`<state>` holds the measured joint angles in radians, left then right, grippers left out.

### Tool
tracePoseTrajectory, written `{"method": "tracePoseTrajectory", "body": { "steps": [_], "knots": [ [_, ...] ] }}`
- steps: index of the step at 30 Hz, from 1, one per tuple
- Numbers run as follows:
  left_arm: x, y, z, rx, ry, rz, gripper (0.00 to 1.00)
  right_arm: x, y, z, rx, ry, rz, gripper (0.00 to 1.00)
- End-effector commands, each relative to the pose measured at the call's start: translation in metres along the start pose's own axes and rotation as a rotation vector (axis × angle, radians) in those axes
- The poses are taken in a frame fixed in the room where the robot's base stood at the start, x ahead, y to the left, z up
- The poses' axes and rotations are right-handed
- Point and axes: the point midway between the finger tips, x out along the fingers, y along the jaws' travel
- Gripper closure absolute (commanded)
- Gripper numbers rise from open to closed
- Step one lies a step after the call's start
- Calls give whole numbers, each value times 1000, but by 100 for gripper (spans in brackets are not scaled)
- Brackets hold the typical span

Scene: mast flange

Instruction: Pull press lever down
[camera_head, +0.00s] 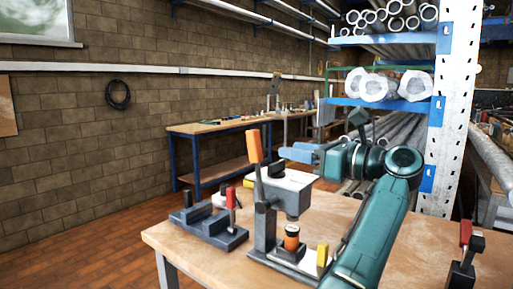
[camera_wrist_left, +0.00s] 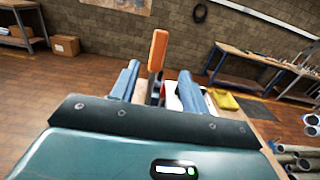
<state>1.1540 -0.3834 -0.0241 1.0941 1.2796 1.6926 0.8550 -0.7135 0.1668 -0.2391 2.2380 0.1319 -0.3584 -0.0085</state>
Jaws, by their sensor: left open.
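The press (camera_head: 285,190) is a grey metal body standing on the wooden table. Its lever has an orange handle (camera_head: 254,146) on a grey arm and stands nearly upright, tilted slightly, at the press's left side. My left gripper (camera_head: 290,153) has blue fingers and points left, above the press head and to the right of the handle. In the left wrist view the orange handle (camera_wrist_left: 157,50) appears in line with the gap between the open fingers (camera_wrist_left: 160,76), ahead of them. An orange and black cylindrical part (camera_head: 291,238) is under the press head. My right gripper is not in view.
A dark fixture with a red handle (camera_head: 231,198) stands left of the press on the table (camera_head: 180,236). A yellow block (camera_head: 322,255) is by the press base. Another red-handled clamp (camera_head: 465,235) is at the right. A pipe rack (camera_head: 440,100) stands behind.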

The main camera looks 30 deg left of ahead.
Motion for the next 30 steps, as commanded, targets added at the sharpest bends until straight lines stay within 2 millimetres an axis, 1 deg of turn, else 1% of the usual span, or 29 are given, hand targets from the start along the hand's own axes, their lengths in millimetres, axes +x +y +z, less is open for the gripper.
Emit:
{"method": "tracePoseTrajectory", "body": {
  "steps": [2, 5, 8, 15, 18, 21, 25, 30],
  "knots": [
    [1, 1, 1, -11, 17, 3, 55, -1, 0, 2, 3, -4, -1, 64],
    [10, 1, 1, -11, 19, 5, 55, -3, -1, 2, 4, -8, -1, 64],
    [27, 2, 1, -10, 16, 8, 55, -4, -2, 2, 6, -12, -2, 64],
    [79, 2, 1, -9, 13, 8, 55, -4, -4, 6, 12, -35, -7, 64],
    [98, 2, 1, -8, 12, 7, 55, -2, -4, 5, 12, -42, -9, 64],
    [112, 2, 1, -9, 13, 7, 55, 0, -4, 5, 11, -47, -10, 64],
    [125, 2, 0, -8, 13, 5, 55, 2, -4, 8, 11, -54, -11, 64],
    [130, 1, 0, -8, 14, 2, 55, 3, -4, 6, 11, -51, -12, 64]
  ]
}}
